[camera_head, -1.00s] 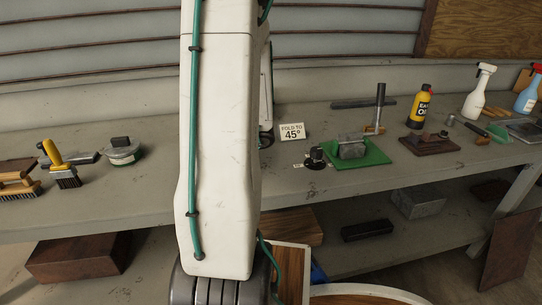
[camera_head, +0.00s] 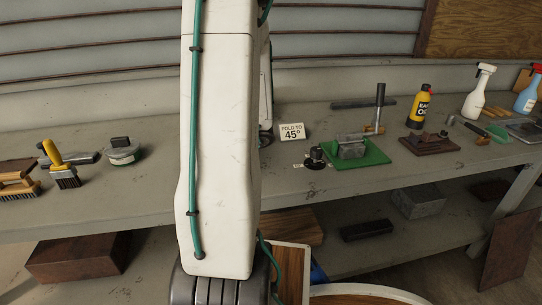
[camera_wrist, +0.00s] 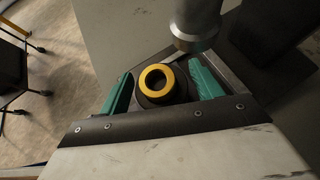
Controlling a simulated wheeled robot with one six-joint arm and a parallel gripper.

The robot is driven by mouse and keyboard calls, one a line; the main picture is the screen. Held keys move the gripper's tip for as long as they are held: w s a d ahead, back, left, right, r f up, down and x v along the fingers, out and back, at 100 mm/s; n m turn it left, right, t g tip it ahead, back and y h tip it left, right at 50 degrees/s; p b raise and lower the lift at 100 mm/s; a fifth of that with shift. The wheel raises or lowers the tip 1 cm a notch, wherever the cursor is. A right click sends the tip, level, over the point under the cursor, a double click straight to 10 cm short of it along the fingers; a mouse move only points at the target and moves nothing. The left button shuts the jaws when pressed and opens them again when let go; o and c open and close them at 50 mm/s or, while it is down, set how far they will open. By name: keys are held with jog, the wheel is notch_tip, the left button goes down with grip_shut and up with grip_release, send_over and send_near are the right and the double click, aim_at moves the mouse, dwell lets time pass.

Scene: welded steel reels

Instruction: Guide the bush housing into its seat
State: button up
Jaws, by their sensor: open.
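My gripper (camera_wrist: 161,88) shows in the wrist view as two green fingers set apart, open. A round dark part with a yellow ring (camera_wrist: 158,77) on top and a hole in its middle lies in the gap between them. I cannot tell whether a finger touches it, or whether it is the bush housing or its seat. A grey metal cylinder (camera_wrist: 194,25) stands just beyond the right finger. In the head view my arm hides the gripper. A black round flanged part (camera_head: 316,158) sits on the bench there.
The grey bench (camera_head: 285,183) carries a green mat (camera_head: 372,157) with a metal block (camera_head: 351,146), an upright steel post (camera_head: 380,100), a yellow oil bottle (camera_head: 420,106) and a "fold to 45°" sign (camera_head: 291,132). Brushes (camera_head: 62,165) lie at left. Bench in front of the sign is clear.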

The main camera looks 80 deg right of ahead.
jog(key=shift+v, duration=1.75)
jog(key=o, duration=0.5)
jog(key=shift+o, duration=0.2)
jog(key=shift+o, duration=1.1)
